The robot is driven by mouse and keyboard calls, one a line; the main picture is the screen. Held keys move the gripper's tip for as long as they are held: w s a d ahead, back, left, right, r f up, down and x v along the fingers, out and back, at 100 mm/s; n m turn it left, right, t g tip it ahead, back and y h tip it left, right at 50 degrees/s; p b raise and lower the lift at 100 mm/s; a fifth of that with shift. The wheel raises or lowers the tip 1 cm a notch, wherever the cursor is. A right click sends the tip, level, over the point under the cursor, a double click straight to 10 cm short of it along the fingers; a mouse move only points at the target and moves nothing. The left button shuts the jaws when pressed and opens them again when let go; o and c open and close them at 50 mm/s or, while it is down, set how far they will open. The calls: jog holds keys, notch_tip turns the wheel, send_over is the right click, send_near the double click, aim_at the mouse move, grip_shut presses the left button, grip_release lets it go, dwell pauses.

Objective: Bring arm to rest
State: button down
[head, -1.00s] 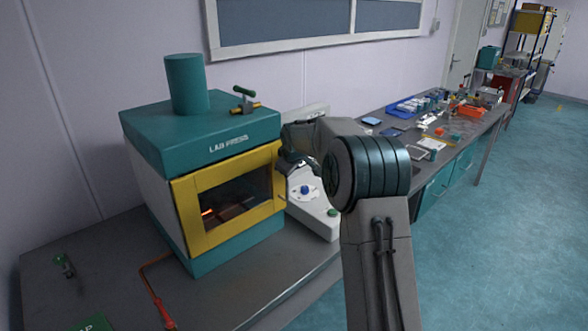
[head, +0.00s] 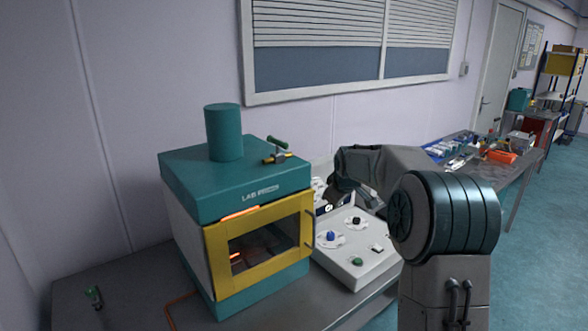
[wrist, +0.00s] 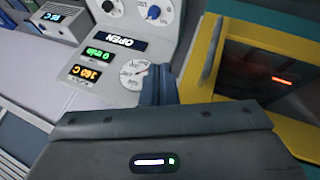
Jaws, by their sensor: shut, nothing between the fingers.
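My gripper shows in the wrist view (wrist: 158,84) with its fingers together and nothing held. It points at the white control panel, close to the yellow door frame of the lab press. In the head view my arm reaches from the lower right, and my forearm bends back behind its large round joint; the fingertips are hard to make out there.
The white control box (head: 350,262) with knobs stands right of the press, under my forearm. A grey bench (head: 110,290) carries both.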

jog(key=s+a+r+m+b, duration=0.1)
jog(key=s+a+r+m, duration=0.15)
jog(key=s, duration=0.85)
jog(key=s+a+f+m+g+b, duration=0.1)
jog(key=s+f, duration=0.3)
jog(key=s, duration=1.2)
jog(key=s+a+f+m+g+b, duration=0.1)
jog(key=s+f+m, duration=0.3)
jog(key=s, duration=1.2)
jog(key=shift+s+f+m+g+b, duration=0.2)
jog(key=shift+m+g+b, duration=0.15)
jog(key=shift+g+b, duration=0.2)
